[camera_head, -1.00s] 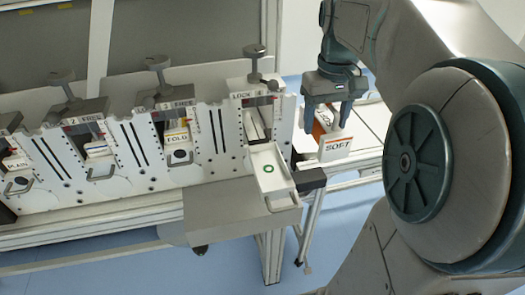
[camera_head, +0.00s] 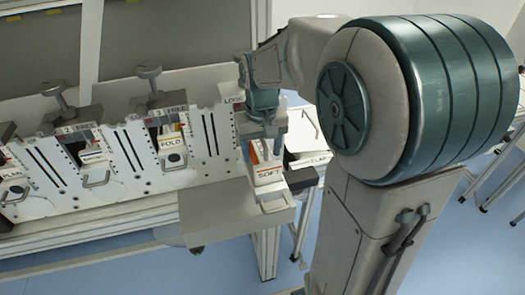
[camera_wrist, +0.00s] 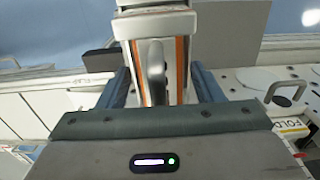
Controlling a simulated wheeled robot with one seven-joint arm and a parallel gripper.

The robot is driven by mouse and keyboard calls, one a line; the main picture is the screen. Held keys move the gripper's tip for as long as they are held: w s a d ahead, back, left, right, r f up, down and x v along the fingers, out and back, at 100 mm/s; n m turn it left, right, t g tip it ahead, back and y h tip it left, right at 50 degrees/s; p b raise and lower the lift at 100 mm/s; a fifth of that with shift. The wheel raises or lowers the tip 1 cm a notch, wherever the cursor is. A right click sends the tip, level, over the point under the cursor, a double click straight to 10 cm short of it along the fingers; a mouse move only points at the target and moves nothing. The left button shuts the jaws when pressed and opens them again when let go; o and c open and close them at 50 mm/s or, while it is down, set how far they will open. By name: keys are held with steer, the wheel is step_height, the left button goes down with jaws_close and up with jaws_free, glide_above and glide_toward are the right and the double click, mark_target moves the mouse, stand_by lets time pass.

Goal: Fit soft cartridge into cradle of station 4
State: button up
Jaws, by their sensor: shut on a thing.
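The soft cartridge (camera_head: 268,174), white with orange stripes and a SOFT label, is at station 4, the rightmost station. My gripper (camera_head: 262,148) is shut on it from above; in the wrist view the cartridge (camera_wrist: 181,65) shows between the two fingers of my gripper (camera_wrist: 164,88). The cartridge is over the drawn-out cradle (camera_head: 275,206), whose front end shows below the label. I cannot tell whether it rests on the cradle or hangs just above it. My gripper and wrist hide most of station 4's opening and its lock knob.
Station 3 (camera_head: 165,130), left of it, holds a FOLD cartridge (camera_head: 171,142). More stations with handles and clamp knobs stand further left. A grey box-like part (camera_head: 215,208) juts out below the row. A side table (camera_head: 303,135) lies to the right, partly behind my arm.

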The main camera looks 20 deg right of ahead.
steer(key=shift+f, duration=0.8)
steer(key=shift+f, duration=0.2)
steer(key=o, duration=1.3)
